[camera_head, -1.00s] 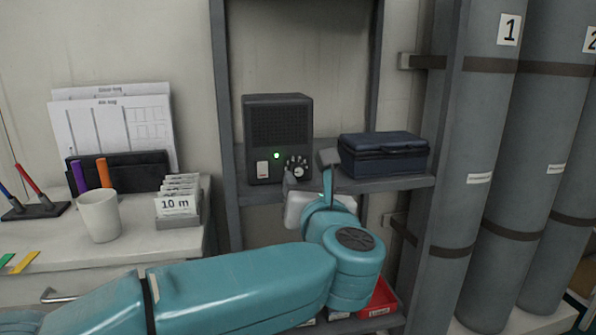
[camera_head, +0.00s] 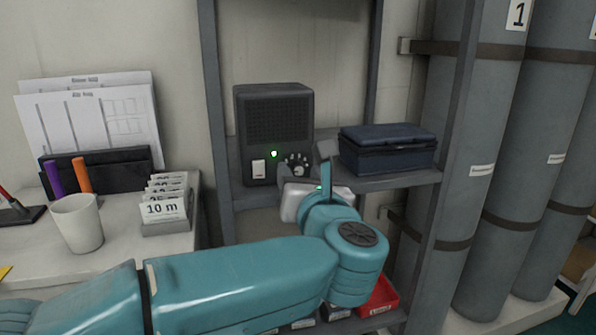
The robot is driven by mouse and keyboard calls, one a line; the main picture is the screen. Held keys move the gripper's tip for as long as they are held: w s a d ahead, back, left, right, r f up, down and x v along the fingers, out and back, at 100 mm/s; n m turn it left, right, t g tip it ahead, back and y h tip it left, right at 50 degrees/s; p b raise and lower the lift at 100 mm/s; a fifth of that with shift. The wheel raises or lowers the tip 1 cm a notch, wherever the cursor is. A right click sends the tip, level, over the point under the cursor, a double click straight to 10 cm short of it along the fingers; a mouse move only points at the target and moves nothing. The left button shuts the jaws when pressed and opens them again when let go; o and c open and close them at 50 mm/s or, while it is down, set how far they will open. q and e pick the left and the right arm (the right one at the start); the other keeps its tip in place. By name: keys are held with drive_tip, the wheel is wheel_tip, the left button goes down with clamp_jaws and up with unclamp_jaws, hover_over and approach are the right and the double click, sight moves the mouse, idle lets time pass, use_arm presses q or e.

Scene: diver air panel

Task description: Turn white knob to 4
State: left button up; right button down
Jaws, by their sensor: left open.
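A dark speaker box (camera_head: 273,128) stands on the shelf, with a lit green light and a white switch on its lower front. The small white knob (camera_head: 298,171) sits at the lower right of its front, inside a dial with white marks too small to read. My left gripper (camera_head: 303,168) is open in front of the dial, one finger left of the knob and the other to its right. I cannot tell whether either finger touches the knob. The gripper body hides the area just below the dial. My right gripper is not in view.
A dark blue case (camera_head: 388,149) stands on the shelf (camera_head: 398,181) close to the right finger. Grey shelf posts flank the box. A white mug (camera_head: 78,222) and a card holder (camera_head: 166,205) stand on the left counter. A red bin (camera_head: 379,297) is below, and tall cylinders (camera_head: 490,160) stand right.

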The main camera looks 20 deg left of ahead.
use_arm(q)
drive_tip(key=shift+w+a+f, duration=0.1)
drive_tip(key=shift+w+f, duration=0.05)
drive_tip(key=shift+w, duration=0.1)
drive_tip(key=shift+s, duration=0.15)
clamp_jaws()
